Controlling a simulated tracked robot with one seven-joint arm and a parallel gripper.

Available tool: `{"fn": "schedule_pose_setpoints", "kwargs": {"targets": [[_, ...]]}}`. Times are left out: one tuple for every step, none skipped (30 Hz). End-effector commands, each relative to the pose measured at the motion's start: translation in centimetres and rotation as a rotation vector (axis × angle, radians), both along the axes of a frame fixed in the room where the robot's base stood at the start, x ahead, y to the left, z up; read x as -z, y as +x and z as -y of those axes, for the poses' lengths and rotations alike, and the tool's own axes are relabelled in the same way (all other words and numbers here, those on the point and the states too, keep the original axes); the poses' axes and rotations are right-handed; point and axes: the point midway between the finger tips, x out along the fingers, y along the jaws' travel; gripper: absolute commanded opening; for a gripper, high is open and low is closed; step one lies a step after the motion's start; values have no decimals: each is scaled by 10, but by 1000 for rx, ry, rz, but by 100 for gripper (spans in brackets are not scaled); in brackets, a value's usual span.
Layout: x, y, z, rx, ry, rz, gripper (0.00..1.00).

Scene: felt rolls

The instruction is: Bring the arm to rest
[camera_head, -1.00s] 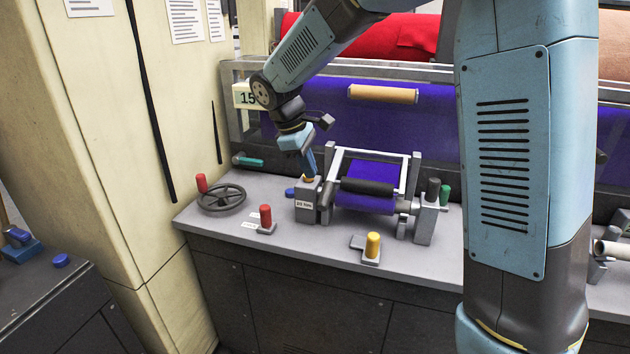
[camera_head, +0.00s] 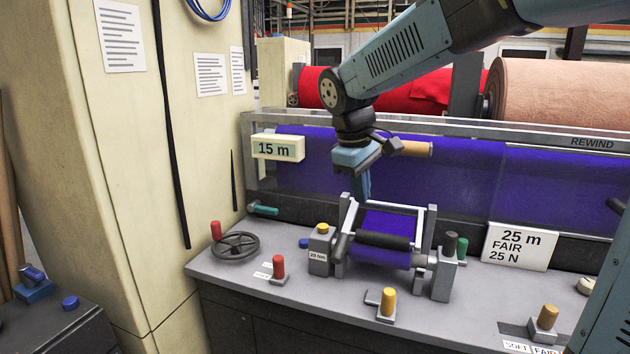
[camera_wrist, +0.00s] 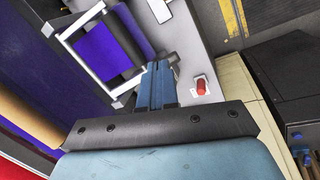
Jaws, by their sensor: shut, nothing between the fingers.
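My gripper (camera_head: 362,198) hangs from my bent arm, pointing down, above the small roller frame (camera_head: 430,225) on the grey bench. Its fingers are together with nothing seen between them. In the wrist view my gripper (camera_wrist: 158,68) shows as blue closed fingers beyond a dark bar. The roller frame (camera_wrist: 70,42) is to the left of the fingers there.
Bench controls include a handwheel (camera_head: 238,245), a red knob (camera_head: 278,267) and a yellow knob (camera_head: 388,303). Behind stand a purple felt roll (camera_head: 460,170) and a rail marked REWIND. A sign (camera_head: 519,246) reads 25 m FAIR 25 N. A cream cabinet (camera_head: 110,180) bounds the left.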

Motion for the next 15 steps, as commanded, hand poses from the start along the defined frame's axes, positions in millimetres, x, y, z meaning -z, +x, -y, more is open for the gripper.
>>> {"fn": "schedule_pose_setpoints", "kwargs": {"targets": [[-5,-10,14,43,23,23,0],[-6,-15,21,68,36,35,0],[-9,-23,29,103,55,51,0],[-9,-29,36,128,69,63,0],[-11,-34,42,155,83,75,0],[-12,-42,50,187,100,91,0],[-13,-48,56,214,115,104,0],[-13,-54,62,240,129,116,0],[-14,-62,69,273,147,132,0],[-14,-68,74,299,161,146,0],[-14,-74,79,324,175,158,0],[-14,-82,86,358,193,175,0],[-14,-88,90,383,206,187,0],[-14,-94,95,408,222,202,0],[-12,-103,101,442,240,218,0]]}}
